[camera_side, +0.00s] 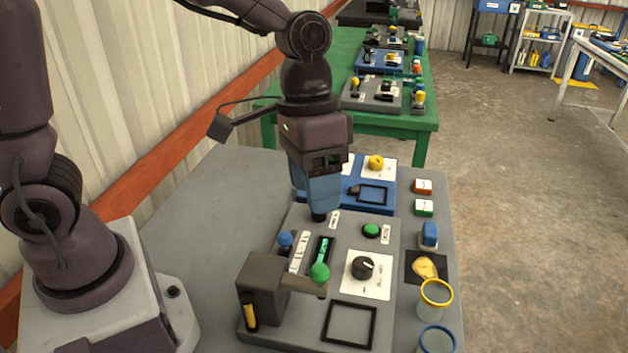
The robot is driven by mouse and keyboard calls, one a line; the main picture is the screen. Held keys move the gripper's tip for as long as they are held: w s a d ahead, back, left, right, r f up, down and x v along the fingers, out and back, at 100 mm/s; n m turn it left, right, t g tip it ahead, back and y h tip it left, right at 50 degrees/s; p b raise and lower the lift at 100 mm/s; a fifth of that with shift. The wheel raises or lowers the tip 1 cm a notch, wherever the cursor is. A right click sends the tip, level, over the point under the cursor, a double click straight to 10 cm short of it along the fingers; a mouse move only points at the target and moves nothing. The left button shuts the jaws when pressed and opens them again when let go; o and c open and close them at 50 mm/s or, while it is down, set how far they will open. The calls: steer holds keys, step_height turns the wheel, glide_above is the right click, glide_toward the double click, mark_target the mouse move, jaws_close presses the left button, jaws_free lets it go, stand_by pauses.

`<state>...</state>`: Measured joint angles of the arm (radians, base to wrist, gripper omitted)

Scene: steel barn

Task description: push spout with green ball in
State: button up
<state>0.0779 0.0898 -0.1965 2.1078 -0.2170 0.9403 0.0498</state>
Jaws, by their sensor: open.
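The green ball (319,272) sits on top of the short spout (301,285). The spout sticks out to the right from a dark grey box (262,288) on the near grey panel (388,290). My gripper (319,216) is open, pointing down above the far left part of that panel. It is behind the green ball in the picture and apart from it. Nothing shows between the fingers, though the gap between them is hard to make out from this side.
A blue-topped lever (285,240) stands between my gripper and the box. A black knob (363,267) and a green button (371,230) are to the right. A blue panel (376,204) lies behind. Cups (436,298) line the table's right edge.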

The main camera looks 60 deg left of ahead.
mark_target(321, 265)
steer(key=d+f+m, duration=0.1)
steer(key=f+m, duration=0.2)
steer(key=f, duration=0.1)
steer(key=f+m+g, duration=0.1)
steer(key=f+m, duration=0.2)
steer(key=f, duration=0.1)
steer(key=d+f+m+y, duration=0.1)
steer(key=f+m, duration=0.2)
steer(key=f, duration=0.1)
steer(key=shift+s+d+f, duration=0.25)
steer(key=shift+d+f, duration=0.05)
steer(key=shift+f, duration=0.1)
